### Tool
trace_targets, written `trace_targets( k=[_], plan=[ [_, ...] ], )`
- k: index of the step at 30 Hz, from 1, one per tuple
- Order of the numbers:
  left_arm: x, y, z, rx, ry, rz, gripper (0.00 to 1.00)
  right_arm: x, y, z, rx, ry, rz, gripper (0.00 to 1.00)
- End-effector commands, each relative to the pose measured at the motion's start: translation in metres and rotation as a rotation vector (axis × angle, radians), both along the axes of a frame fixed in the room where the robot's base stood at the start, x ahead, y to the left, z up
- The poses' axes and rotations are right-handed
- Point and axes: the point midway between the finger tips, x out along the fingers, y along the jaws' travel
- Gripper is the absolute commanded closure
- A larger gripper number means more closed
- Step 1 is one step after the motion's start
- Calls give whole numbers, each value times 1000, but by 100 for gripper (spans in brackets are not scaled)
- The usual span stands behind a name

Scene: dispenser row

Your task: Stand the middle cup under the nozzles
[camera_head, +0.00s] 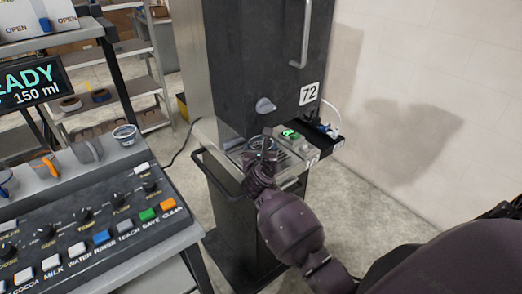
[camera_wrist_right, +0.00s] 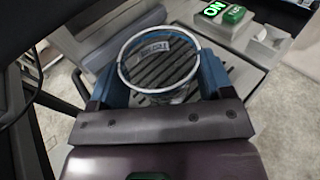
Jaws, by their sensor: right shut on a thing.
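My right gripper (camera_head: 263,158) reaches into the dark dispenser's lower bay. In the right wrist view its blue fingers (camera_wrist_right: 162,86) are shut on the sides of a clear cup (camera_wrist_right: 160,94), whose round rim faces the camera. A slatted drip grille (camera_wrist_right: 222,66) lies below, and its slats show through the cup. In the head view the cup (camera_head: 263,143) is partly hidden by my gripper. I cannot tell whether its base touches the grille. The nozzles are hidden by the dispenser's housing. My left gripper is not in view.
The dispenser housing (camera_head: 262,65) hangs over the bay. A green-lit switch (camera_head: 291,133) is beside the grille on the right; it also shows in the wrist view (camera_wrist_right: 213,9).

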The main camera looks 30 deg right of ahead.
Motion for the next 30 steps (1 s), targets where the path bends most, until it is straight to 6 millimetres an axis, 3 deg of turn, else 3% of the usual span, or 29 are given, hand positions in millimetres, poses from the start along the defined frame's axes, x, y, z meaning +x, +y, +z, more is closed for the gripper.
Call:
trace_targets(
  k=[24,25,30],
  plan=[
    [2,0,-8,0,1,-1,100,0,0,-13,0,1,-1,55],
    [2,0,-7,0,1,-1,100,0,0,-13,0,0,0,22],
    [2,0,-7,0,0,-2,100,0,0,-12,0,0,0,0]
  ],
)
